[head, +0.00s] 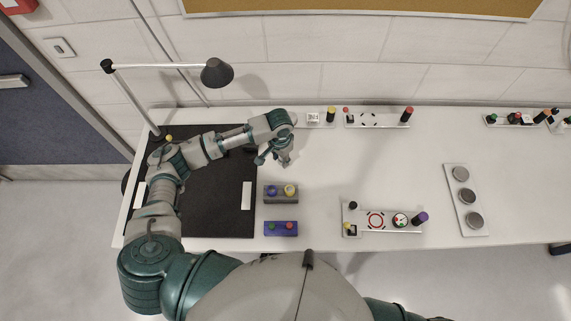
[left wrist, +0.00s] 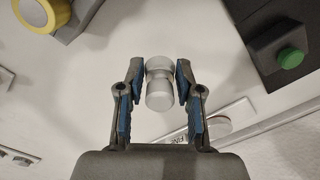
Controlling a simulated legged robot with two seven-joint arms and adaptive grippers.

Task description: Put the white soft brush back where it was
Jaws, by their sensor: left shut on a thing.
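My left gripper (head: 276,158) is over the white table, right of the black mat, in the head view. In the left wrist view my left gripper (left wrist: 160,72) is shut on a pale silver-white, waisted cylinder (left wrist: 159,92), apparently the white soft brush. The cylinder lies between the blue-padded fingers. Its bristles cannot be made out, nor whether it touches the table. In the head view it is too small to tell from the fingers. My right gripper is not in view.
A grey box (head: 280,201) with blue and yellow buttons and a blue box (head: 281,235) stand in front. Panels with small items line the back edge, one (head: 378,124) right of the gripper. A panel (head: 360,229) and a three-disc plate (head: 476,237) stand right. The middle table is clear.

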